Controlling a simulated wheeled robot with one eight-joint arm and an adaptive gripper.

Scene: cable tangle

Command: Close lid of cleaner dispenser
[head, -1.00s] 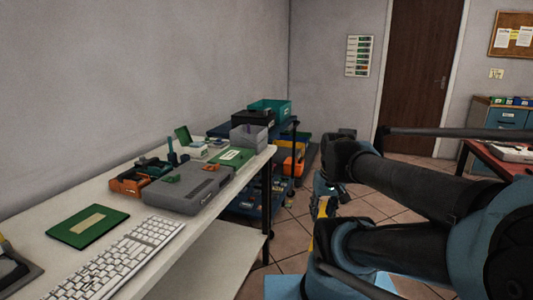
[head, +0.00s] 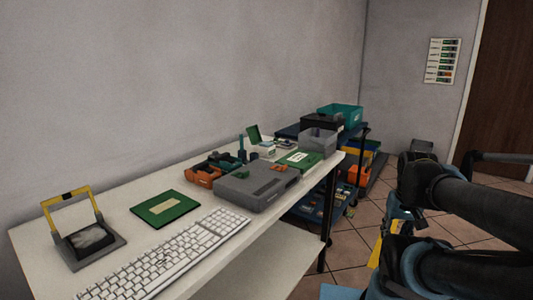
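No item is clearly labelled as the cleaner dispenser. One candidate is the small pale box with a green lid standing up (head: 254,135) towards the far end of the bench. Another is the dark grey tray with a raised yellow-and-grey frame (head: 72,196) at the near left, with something whitish inside. I cannot tell which is the dispenser. My arm is at the right, off the bench. My gripper (head: 377,250) seems to be the yellow-and-blue part low beside the arm, over the floor and away from both; its fingers are not clear.
The white bench (head: 45,240) holds a keyboard (head: 185,250), a green board (head: 165,208), a grey case (head: 257,187) and an orange bin (head: 203,177). A dark shelf cart (head: 318,203) with a teal bin (head: 340,115) stands beyond. Tiled floor is open at the right.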

